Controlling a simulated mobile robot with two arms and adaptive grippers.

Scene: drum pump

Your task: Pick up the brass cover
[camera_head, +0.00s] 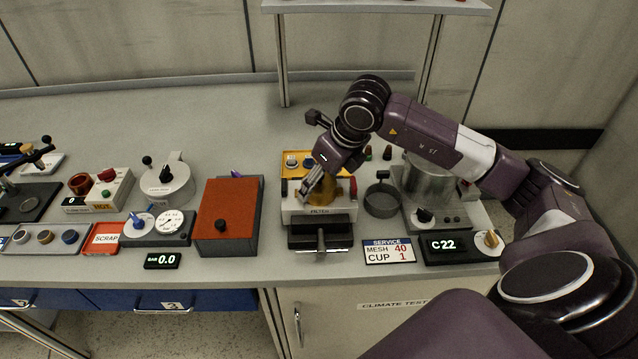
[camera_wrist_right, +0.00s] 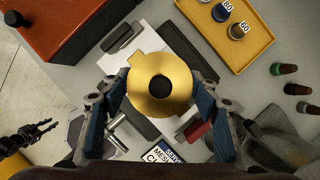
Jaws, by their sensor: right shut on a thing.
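The brass cover (camera_wrist_right: 160,84) is a round gold disc with a dark knob or hole at its centre. In the right wrist view it lies between the two blue-padded fingers of my right gripper (camera_wrist_right: 159,100), which is shut on it. In the head view the right gripper (camera_head: 322,186) points down at the white FILTER unit (camera_head: 319,211), and the cover (camera_head: 346,188) shows gold behind the fingers. I cannot tell whether it is clear of the unit. A dark claw-like shape at the lower left of the wrist view may be my left gripper (camera_wrist_right: 30,134).
The red-lidded box (camera_head: 227,208) stands left of the filter unit. A yellow tray (camera_wrist_right: 264,47) with small pots is behind it. A dark ring (camera_head: 381,202) and a metal vessel (camera_head: 429,181) stand to the right. A SERVICE sign (camera_head: 388,251) is in front.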

